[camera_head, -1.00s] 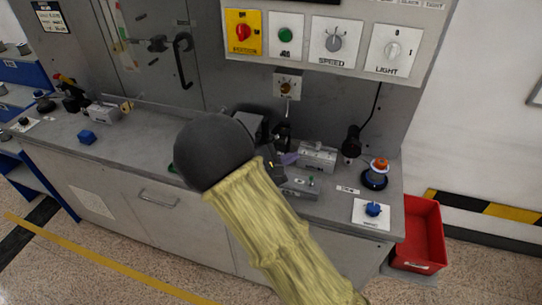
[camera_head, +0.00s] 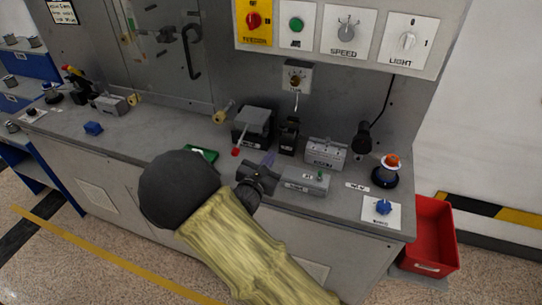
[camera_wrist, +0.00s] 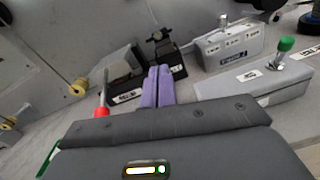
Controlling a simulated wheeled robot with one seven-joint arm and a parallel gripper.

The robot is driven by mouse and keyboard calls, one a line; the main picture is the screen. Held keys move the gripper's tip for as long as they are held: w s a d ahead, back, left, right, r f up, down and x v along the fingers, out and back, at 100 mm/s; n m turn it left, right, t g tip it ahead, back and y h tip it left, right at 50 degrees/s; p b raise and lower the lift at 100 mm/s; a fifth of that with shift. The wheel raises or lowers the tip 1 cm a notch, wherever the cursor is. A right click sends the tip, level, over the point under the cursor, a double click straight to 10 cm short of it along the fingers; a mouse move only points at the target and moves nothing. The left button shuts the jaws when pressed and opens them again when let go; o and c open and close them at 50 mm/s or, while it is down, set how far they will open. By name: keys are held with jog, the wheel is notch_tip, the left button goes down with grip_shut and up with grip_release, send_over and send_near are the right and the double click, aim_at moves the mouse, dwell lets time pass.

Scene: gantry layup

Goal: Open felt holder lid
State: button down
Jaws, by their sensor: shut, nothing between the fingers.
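A small box with a grey top (camera_head: 256,117) and dark body stands on the bench, left of centre, with a red-tipped lever (camera_head: 236,151) at its front left. I take it for the felt holder, but its label is too small to read. In the wrist view the box (camera_wrist: 124,72) and red tip (camera_wrist: 101,112) are left of my fingers. I cannot tell how far its lid is raised. My gripper (camera_head: 268,158) has purple fingers (camera_wrist: 157,85), shut together and empty. It is in front and to the right of the box, with no clear contact.
A small black device (camera_head: 288,138) stands right of the box. A grey labelled block (camera_head: 326,153) and a low box with a green knob (camera_head: 306,181) are further right. A green item (camera_head: 203,154) lies left, partly hidden by my arm. A red-orange knob (camera_head: 391,161) stands near the right end.

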send_near(289, 126)
jog(key=w+f, duration=0.2)
jog(key=w, duration=0.1)
jog(key=shift+w+d+r+p, duration=0.1)
jog(key=shift+d+r+p, duration=0.15)
jog(key=shift+p, duration=0.2)
